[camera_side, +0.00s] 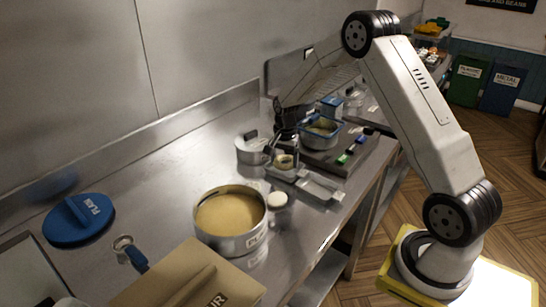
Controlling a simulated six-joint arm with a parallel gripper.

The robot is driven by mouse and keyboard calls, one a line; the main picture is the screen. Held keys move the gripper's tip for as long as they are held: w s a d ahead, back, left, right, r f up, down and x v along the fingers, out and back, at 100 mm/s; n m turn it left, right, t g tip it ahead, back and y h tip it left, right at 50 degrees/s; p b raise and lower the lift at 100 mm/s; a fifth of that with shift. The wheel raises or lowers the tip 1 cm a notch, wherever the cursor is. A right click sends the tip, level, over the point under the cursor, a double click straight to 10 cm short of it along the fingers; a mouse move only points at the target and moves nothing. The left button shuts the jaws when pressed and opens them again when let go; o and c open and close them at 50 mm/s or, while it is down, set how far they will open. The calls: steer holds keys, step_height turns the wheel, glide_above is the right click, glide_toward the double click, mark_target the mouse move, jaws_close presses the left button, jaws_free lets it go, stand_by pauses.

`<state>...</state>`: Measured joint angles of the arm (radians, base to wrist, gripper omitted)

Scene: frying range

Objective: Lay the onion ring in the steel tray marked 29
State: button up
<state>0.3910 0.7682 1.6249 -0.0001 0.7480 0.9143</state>
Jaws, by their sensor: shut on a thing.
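My gripper (285,150) points down over the middle of the steel counter. It is shut on a small beige ring, the onion ring (285,161), which shows just under the fingertips. The ring is over or at the far-left end of the low steel trays (322,187). I cannot tell whether it touches the steel below it. The trays lie along the counter's front part. No number 29 can be read on them at this size.
A large steel pan of tan flour or batter (232,242) stands in front. A small white-topped jar (277,200) is beside it. A lidded steel pot (253,148) is left of my gripper, and a blue-rimmed container (321,133) is behind right. A blue lid (78,219) lies at left.

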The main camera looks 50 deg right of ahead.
stand_by(0.3)
steer(key=o, duration=0.6)
steer(key=shift+r, duration=0.1)
steer(key=shift+r, duration=3.4)
steer(key=s+a+n+t, duration=0.1)
steer(key=s+a+n, duration=0.4)
steer(key=s+a, duration=0.1)
steer(key=s+a+n, duration=0.5)
steer(key=a, duration=0.1)
steer(key=s+a+n+t, duration=0.1)
steer(key=s+a+n, duration=0.4)
steer(key=s+a, duration=0.1)
steer(key=shift+s+a+r+t, duration=0.2)
steer(key=shift+s+a+t, duration=0.15)
steer(key=shift+a, duration=0.1)
